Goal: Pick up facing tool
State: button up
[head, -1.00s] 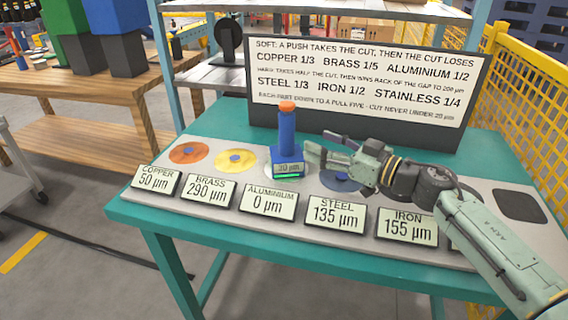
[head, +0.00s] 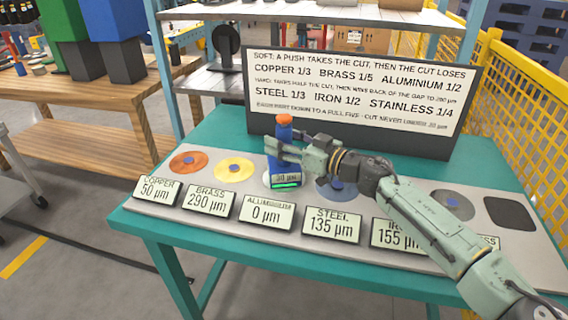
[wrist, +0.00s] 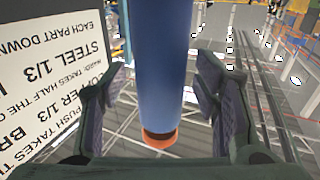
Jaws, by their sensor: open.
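The facing tool (head: 284,136) is a blue upright cylinder with an orange top and a blue base with a small display reading 30 µm. It stands on the grey board at the aluminium place, behind the 0 µm plate. My gripper (head: 281,146) reaches in from the right with its fingers at the tool's upper shaft. In the wrist view, the blue shaft of the tool (wrist: 160,70) stands between the two open fingers (wrist: 162,100), with gaps on both sides. The aluminium disc is mostly hidden under the tool.
A copper disc (head: 189,164) and a brass disc (head: 234,170) lie left of the tool. A steel disc (head: 329,190) lies right, partly under my arm. A sign (head: 360,92) stands behind. Label plates line the front of the teal table (head: 150,224). A yellow fence (head: 530,130) is at right.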

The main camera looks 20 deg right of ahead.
jog(key=shift+c, duration=0.2)
grip_shut()
dwell(0.5)
dwell(0.3)
jog(key=shift+r, duration=0.15)
